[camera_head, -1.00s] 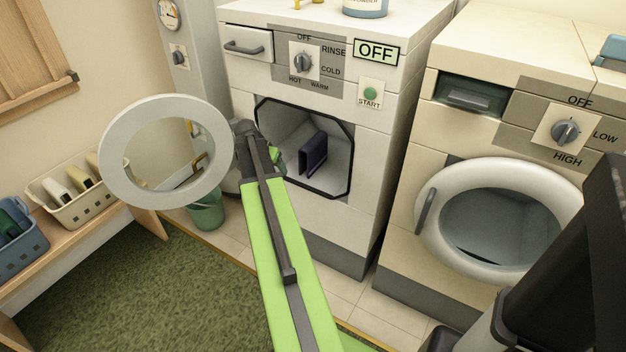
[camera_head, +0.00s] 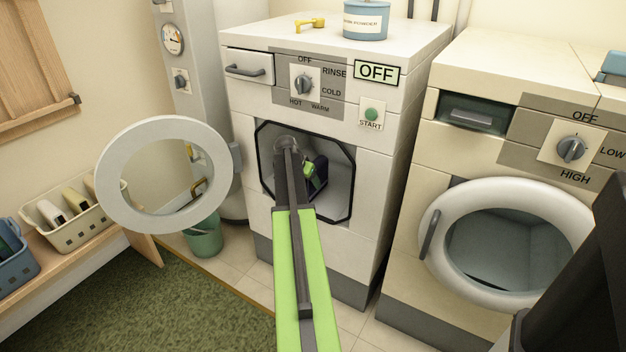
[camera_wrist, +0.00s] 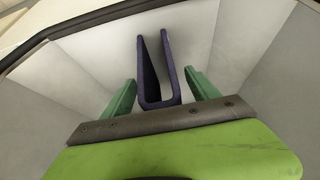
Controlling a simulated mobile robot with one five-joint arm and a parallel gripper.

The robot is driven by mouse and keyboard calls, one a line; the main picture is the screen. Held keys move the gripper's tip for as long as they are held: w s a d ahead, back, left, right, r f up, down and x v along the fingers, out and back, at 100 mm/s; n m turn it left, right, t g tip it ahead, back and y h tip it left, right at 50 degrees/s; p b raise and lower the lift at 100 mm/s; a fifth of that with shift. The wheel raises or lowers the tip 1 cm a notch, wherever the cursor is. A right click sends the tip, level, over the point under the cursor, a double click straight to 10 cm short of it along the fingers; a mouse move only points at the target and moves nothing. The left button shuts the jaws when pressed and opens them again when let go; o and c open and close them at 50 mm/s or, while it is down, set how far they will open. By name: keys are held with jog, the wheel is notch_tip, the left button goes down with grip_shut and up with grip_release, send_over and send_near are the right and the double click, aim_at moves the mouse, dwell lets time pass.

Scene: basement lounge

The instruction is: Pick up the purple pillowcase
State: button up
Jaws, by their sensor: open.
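The purple pillowcase (camera_wrist: 157,102) stands as a folded, dark purple U shape inside the washer drum. In the head view the pillowcase (camera_head: 321,172) is partly hidden by my arm and gripper. My gripper (camera_head: 311,168) reaches through the open front of the washer (camera_head: 352,185). In the wrist view my gripper (camera_wrist: 160,95) is open. Its two green fingers stand to the left and right of the pillowcase, with a visible gap on each side.
The round washer door (camera_head: 117,203) is swung open to the left. A cream dryer (camera_head: 397,225) with a round door stands at the right. A green bucket (camera_head: 205,240) and a bench with baskets (camera_head: 50,215) are at the left. The washer opening's dark rim surrounds my arm.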

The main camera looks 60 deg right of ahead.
jog(key=d, duration=0.5)
jog(key=shift+d+f+b, duration=0.1)
jog(key=shift+f+b, duration=0.55)
jog(key=shift+f, duration=0.05)
jog(key=shift+r, duration=0.15)
grip_shut()
jog(key=shift+r, duration=0.15)
jog(key=shift+a+r+p, duration=0.25)
jog(key=shift+a+p, duration=0.1)
jog(key=shift+p, duration=0.2)
jog(key=a+r+p, duration=0.7)
jog(key=a, duration=0.6)
jog(key=shift+a, duration=0.2)
